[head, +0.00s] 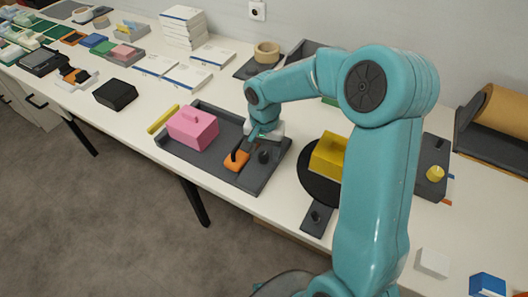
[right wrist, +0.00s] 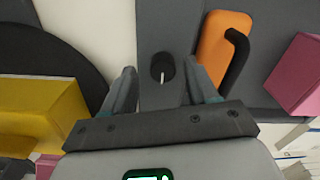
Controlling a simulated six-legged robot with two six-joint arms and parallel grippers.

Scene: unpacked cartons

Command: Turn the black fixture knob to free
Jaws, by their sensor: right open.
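The black fixture knob (head: 264,156) stands on the dark grey fixture tray (head: 208,112), beside an orange block with a black handle (head: 236,161). In the right wrist view the knob (right wrist: 162,64) is round, with a white pointer line toward the bottom of the picture. My right gripper (head: 262,140) is over the tray at the knob. In the right wrist view its open fingers (right wrist: 163,86) lie to either side of the knob, with gaps on both sides. I cannot tell how high they are above the tray. My left gripper is not in view.
A pink block (head: 192,127) sits on the tray's left part. A yellow block (head: 328,156) stands on a black round plate, with another dark knob (head: 316,216) in front. A yellow knob (head: 435,174) is at the right.

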